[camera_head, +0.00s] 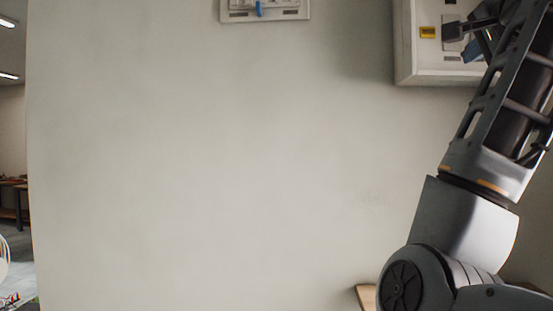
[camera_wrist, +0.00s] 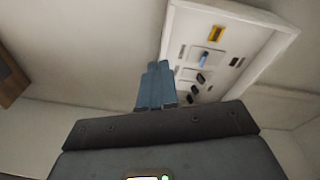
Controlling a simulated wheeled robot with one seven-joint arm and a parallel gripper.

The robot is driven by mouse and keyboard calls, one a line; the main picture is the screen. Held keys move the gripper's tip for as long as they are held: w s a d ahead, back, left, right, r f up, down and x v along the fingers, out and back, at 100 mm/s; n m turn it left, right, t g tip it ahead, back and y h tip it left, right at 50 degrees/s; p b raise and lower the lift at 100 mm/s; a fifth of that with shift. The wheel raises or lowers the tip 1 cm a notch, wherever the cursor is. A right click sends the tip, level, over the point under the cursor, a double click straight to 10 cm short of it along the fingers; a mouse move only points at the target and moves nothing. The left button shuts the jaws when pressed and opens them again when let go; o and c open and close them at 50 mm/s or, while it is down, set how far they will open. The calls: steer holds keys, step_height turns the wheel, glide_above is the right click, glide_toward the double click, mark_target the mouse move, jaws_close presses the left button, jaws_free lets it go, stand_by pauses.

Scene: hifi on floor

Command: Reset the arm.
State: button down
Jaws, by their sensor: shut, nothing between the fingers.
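My arm rises along the right side of the head view, bent at a round joint low in the picture. My gripper (camera_wrist: 157,86) shows in the wrist view with its two blue-grey fingers side by side, shut and empty. It points toward a white wall panel (camera_wrist: 262,27) with a yellow label and several dark switches. The same panel (camera_head: 407,55) is at the upper right of the head view, partly hidden behind my arm. In that view the gripper's fingertips are hard to make out against the panel.
A smaller wall panel (camera_head: 265,14) with a blue part is cut off at the top of the head view. The pale wall (camera_head: 200,160) between is bare. A wooden edge (camera_head: 366,296) shows low beside my arm. A room with a table (camera_head: 14,184) opens at far left.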

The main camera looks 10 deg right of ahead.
steer(key=w+a+f+n, duration=0.2)
steer(key=w+f+n, duration=0.15)
steer(key=f, duration=1.15)
steer(key=s+a+f+n, duration=0.2)
steer(key=a+f+n, duration=0.1)
steer(key=f, duration=0.9)
steer(key=s+a+f+n, duration=0.15)
steer(key=f+n, duration=0.25)
steer(key=f, duration=0.8)
steer(key=s+a+f+n+y, duration=0.3)
steer(key=s+a+f, duration=0.3)
steer(key=s+f, duration=0.5)
steer(key=s+a+f+n+y, duration=0.3)
steer(key=s+a+f+n, duration=0.15)
steer(key=s+f, duration=0.7)
steer(key=s+a+r, duration=0.1)
steer(key=s+a, duration=0.2)
steer(key=s, duration=0.7)
steer(key=s+a+r+n+g+y, duration=0.1)
steer(key=s+a+r, duration=0.1)
steer(key=s, duration=0.9)
steer(key=shift+a+r, duration=0.2)
steer(key=shift+a, duration=0.3)
steer(key=c, duration=1.8)
jaws_free()
